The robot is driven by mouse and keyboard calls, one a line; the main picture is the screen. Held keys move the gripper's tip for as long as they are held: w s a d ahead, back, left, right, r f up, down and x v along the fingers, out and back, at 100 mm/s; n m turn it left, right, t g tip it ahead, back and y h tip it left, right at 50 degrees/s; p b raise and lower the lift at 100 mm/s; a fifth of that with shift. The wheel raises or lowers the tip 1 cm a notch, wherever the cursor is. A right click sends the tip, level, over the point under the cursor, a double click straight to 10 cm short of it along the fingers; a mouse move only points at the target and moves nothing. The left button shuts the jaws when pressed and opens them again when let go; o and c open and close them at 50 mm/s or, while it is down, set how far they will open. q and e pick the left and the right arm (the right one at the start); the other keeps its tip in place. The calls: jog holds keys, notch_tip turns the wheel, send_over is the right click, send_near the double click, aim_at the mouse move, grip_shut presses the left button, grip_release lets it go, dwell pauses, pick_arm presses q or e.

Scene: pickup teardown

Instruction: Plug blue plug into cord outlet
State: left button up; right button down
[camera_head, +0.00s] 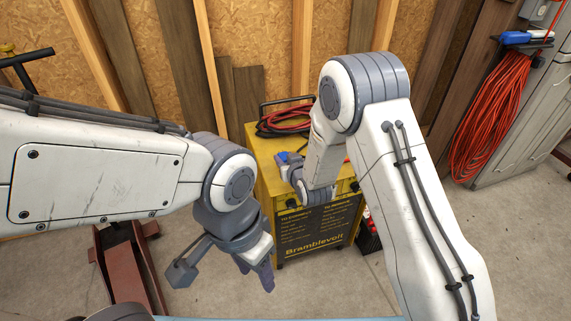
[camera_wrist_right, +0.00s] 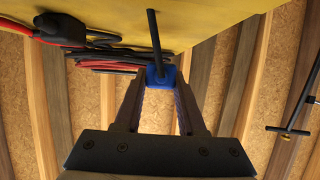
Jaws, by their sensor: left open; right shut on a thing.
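My right gripper (camera_head: 290,168) is over the top of the yellow charger, partly hidden by its own arm. In the right wrist view it (camera_wrist_right: 160,80) is shut on the blue plug (camera_wrist_right: 160,75), which sits between the fingertips with a black cord running from it towards the yellow surface. A bit of the blue plug (camera_head: 284,157) shows in the head view. My left gripper (camera_head: 264,276) is open and empty, pointing down in front of the charger. A blue piece (camera_head: 516,38) sits above the hanging orange cord (camera_head: 490,115); I cannot tell if it is the cord outlet.
The yellow charger (camera_head: 320,228) stands against the wooden wall, with red and black cables (camera_head: 285,118) on top. A grey cabinet (camera_head: 525,125) stands at the right. A dark red metal stand (camera_head: 125,262) is at lower left. Concrete floor is clear at the right.

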jog(key=w+d+r+p, duration=0.1)
jog(key=d+r+p, duration=0.5)
jog(key=d+r, duration=0.5)
jog(key=shift+d+r+p, duration=0.3)
jog(key=shift+r+p, duration=0.05)
jog(key=shift+r, duration=0.6)
